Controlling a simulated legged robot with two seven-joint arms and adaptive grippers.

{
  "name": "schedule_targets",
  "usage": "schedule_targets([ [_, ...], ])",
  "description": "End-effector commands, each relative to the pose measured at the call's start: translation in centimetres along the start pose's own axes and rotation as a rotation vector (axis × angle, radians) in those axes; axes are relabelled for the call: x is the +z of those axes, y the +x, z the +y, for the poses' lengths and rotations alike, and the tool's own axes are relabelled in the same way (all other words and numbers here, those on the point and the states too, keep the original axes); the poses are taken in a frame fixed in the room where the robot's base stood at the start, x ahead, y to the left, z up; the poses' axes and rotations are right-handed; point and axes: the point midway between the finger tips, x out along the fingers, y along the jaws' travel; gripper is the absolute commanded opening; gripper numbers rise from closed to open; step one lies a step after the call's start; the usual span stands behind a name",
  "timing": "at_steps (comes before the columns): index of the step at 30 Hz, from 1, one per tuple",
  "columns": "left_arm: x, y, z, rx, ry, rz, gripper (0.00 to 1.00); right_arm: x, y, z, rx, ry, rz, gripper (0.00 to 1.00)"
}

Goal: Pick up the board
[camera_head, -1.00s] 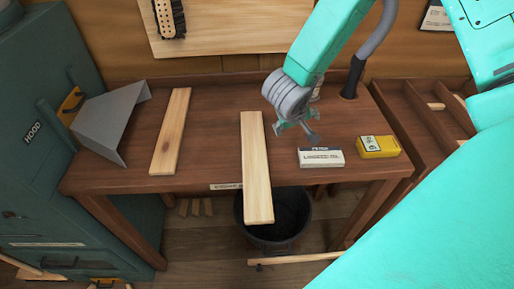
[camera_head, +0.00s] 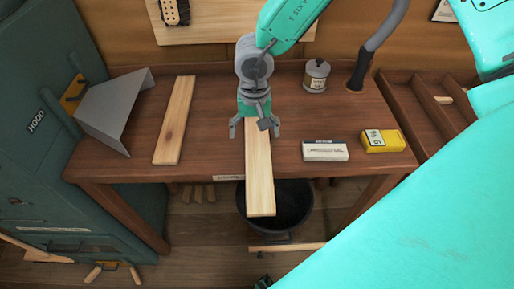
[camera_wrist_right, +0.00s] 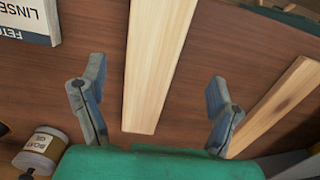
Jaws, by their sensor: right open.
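A pale wooden board (camera_head: 259,178) lies on the brown workbench, its near end sticking out past the front edge above a dark bucket. A second board (camera_head: 174,120), with a knot, lies flat to its left. My right gripper (camera_head: 254,128) is over the far part of the overhanging board. In the right wrist view this board (camera_wrist_right: 156,60) runs between the two spread fingers, with clear gaps on both sides, and its far end shows. The second board (camera_wrist_right: 275,105) is to the right there. My left gripper is not in view.
A linseed oil box (camera_head: 325,151), a yellow box (camera_head: 383,141) and a lidded jar (camera_head: 316,75) stand on the bench at right. A grey metal hood (camera_head: 115,108) is at left. The bucket (camera_head: 300,205) stands below the front edge.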

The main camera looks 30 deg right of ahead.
Motion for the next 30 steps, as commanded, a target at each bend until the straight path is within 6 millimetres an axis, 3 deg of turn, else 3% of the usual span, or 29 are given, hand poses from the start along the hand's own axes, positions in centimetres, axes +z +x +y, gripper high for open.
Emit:
schedule_targets([
  [5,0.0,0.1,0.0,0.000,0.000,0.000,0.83,0.0,1.2,0.2,0.001,-0.001,0.000,0.83],
  [15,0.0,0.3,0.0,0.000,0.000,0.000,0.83,0.1,5.7,0.8,0.003,-0.001,0.000,0.83],
  [23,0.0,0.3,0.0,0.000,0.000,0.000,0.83,0.1,6.0,0.8,-0.001,0.000,0.001,0.83],
  [24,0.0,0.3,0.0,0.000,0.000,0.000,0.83,0.1,6.0,0.8,-0.001,0.000,0.001,0.79],
  [29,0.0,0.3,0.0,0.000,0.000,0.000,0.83,0.1,6.0,0.7,-0.001,0.000,0.000,0.23],
  [30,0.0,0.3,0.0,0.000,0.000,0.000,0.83,0.1,6.0,0.7,-0.001,0.000,0.000,0.21],
])
